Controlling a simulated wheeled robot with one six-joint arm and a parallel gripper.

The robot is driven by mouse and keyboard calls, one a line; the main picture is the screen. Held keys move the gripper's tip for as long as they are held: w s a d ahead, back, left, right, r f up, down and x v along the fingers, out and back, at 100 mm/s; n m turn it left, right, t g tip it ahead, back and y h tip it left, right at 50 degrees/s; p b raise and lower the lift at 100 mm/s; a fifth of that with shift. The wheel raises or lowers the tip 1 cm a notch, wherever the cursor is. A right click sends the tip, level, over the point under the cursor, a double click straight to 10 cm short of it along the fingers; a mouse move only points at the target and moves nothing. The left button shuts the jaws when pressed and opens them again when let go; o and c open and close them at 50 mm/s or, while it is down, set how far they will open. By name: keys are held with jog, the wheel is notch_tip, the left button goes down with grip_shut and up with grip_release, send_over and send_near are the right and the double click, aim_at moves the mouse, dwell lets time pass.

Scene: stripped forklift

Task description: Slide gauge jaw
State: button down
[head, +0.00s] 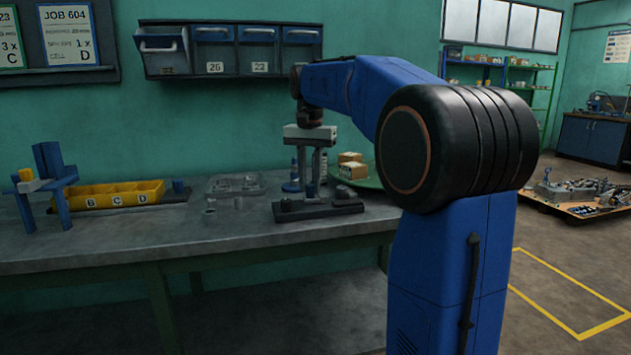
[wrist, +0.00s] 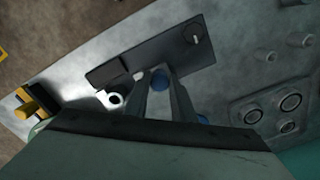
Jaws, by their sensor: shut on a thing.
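The gauge is a dark flat base (head: 345,207) on the workbench, with a raised block near its right end. It also shows in the wrist view (wrist: 115,68) as a long dark plate with a small round feature near one end. My gripper (head: 310,187) points straight down over the middle of the gauge.
The grey workbench (head: 110,245) holds a clear tray (head: 225,187) left of the gauge and a yellow bin row (head: 120,193) farther left. A blue stand (head: 50,180) is at far left. Small boxes (head: 352,167) sit behind right. Drawers (head: 235,50) hang above.

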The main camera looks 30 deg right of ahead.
aim_at(309, 185)
jog(key=shift+a, duration=0.1)
jog(key=c, duration=1.5)
grip_release()
jog(key=shift+w+a, duration=0.1)
jog(key=shift+a, duration=0.05)
notch_tip(309, 185, up, 17)
jog(key=shift+r, duration=0.2)
jog(key=s+a+f+n+t, duration=0.1)
jog(key=s+a+f+n, duration=0.2)
jog(key=s+f, duration=0.7)
jog(key=s+a+f+n+t, duration=0.2)
jog(key=s+a+f, duration=0.3)
jog(key=s+f, duration=0.5)
jog(key=s+a+f+n+t, duration=0.1)
jog(key=s+a+f+n, duration=0.3)
jog(key=s+f, duration=0.7)
notch_tip(309, 185, down, 9)
jog(key=shift+s+a+r+n+t, duration=0.1)
jog(key=shift+n+t, duration=0.3)
jog(key=shift+n, duration=0.1)
